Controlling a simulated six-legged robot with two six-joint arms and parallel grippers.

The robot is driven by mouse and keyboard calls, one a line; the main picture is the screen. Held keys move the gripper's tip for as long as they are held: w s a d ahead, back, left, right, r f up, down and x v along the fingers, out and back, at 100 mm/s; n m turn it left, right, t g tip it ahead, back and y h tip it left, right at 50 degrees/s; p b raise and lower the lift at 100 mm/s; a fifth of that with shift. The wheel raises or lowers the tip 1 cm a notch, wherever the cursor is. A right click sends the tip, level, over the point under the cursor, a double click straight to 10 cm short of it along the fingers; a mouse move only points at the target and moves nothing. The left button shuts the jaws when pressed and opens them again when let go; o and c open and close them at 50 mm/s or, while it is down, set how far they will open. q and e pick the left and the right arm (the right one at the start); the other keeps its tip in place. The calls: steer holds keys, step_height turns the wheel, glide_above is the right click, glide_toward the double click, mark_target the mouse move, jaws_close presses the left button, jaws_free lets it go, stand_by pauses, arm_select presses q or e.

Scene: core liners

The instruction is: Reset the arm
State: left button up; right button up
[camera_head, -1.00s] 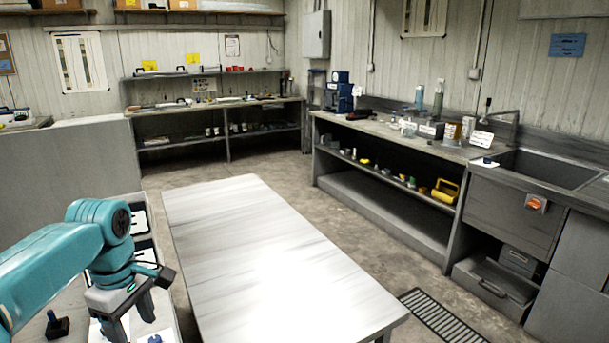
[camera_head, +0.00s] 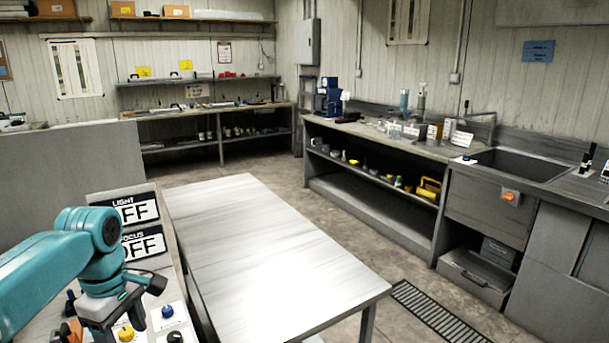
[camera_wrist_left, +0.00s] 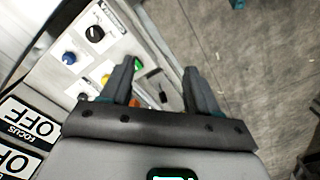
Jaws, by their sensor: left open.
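My left arm comes in from the left in the head view, and its gripper (camera_head: 118,328) hangs over a grey control panel (camera_head: 178,312). The fingers are apart with nothing between them; in the left wrist view the two dark fingertips (camera_wrist_left: 162,72) stand open over the panel's edge and the floor. A green button (camera_wrist_left: 137,63) shows beside one finger. Signs reading LIGHT OFF (camera_head: 137,209) and FOCUS OFF (camera_head: 144,245) stand behind the gripper. My right gripper is out of view.
A bare pale table (camera_head: 250,250) stands right of the panel. A bench with a sink (camera_head: 520,165) and several small items runs along the right wall. Shelves (camera_head: 210,125) stand at the back. A floor grate (camera_head: 435,315) lies by the bench.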

arm_select(q)
steer(key=s+d+f+m+h, duration=0.15)
steer(key=d+f+m, duration=0.35)
steer(key=f, duration=0.9)
steer(key=s+d+f+m+h, duration=0.1)
steer(key=s+d+f+m, duration=0.15)
steer(key=d+f, duration=0.8)
steer(key=s+d+f+m, duration=0.1)
steer(key=s+f+m, duration=0.2)
steer(key=s+f, duration=0.4)
steer(key=s+d+f+m+h, duration=0.1)
steer(key=s+d+f+m, duration=0.1)
steer(key=s+f, duration=0.6)
steer(key=s+m, duration=0.1)
steer(key=s, duration=0.2)
steer(key=shift+d, duration=0.25)
steer(key=shift+s+h, duration=0.1)
steer(key=shift+h, duration=0.15)
